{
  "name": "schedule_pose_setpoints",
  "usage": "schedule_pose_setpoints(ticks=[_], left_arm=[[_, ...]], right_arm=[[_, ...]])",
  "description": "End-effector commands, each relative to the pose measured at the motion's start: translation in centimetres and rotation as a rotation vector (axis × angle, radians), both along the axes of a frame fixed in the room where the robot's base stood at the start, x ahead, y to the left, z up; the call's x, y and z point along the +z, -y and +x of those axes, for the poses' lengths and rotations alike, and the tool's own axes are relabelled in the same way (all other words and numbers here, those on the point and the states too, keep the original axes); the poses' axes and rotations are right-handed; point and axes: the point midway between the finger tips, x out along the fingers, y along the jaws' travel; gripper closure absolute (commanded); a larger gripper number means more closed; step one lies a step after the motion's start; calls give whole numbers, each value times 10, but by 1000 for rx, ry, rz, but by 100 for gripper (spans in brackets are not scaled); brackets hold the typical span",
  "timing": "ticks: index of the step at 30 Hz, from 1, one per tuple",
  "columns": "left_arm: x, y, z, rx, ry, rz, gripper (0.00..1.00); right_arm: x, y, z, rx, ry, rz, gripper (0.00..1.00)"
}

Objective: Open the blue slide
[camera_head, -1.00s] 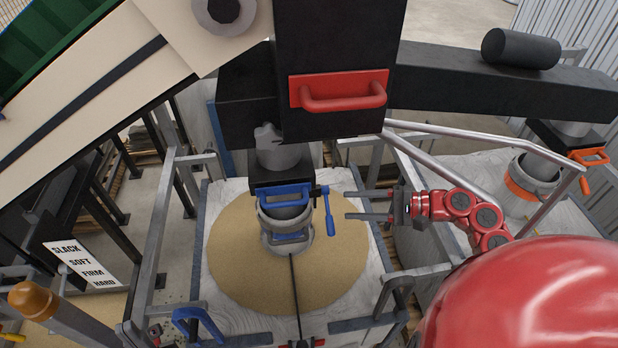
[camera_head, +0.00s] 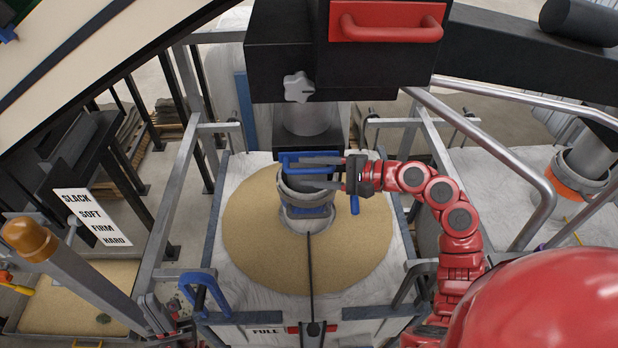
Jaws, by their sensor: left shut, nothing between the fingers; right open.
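The blue slide (camera_head: 288,167) is a blue frame-shaped handle at the front of a black housing, under the grey spout. The spout ends in a grey collar (camera_head: 291,196) with a blue band, above a pile of tan grain. A blue lever (camera_head: 354,205) hangs at its right. My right gripper (camera_head: 318,173) reaches in from the right, open, with its fingers one above the other. The upper finger overlaps the blue slide; the lower crosses the collar. I cannot tell whether they touch. The fingers and wrist hide part of the slide.
A black box with a red handle (camera_head: 390,32) hangs above the spout. Grey rails (camera_head: 176,180) stand on both sides of the bag. A second spout with an orange band (camera_head: 572,190) is at right. A sign with firmness words (camera_head: 92,217) is at left.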

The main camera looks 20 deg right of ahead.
Motion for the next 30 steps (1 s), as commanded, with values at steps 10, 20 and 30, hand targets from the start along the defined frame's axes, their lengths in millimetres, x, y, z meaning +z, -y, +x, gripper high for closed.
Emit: schedule_pose_setpoints(ticks=[10,20,30], left_arm=[[-4,0,0,0,0,0,100],[-4,0,0,0,0,0,100],[-4,0,0,0,0,0,100]], right_arm=[[-1,-7,4,0,-1,0,50],[-1,-6,4,-1,-2,-1,100],[-2,-6,4,0,-1,-1,100]])
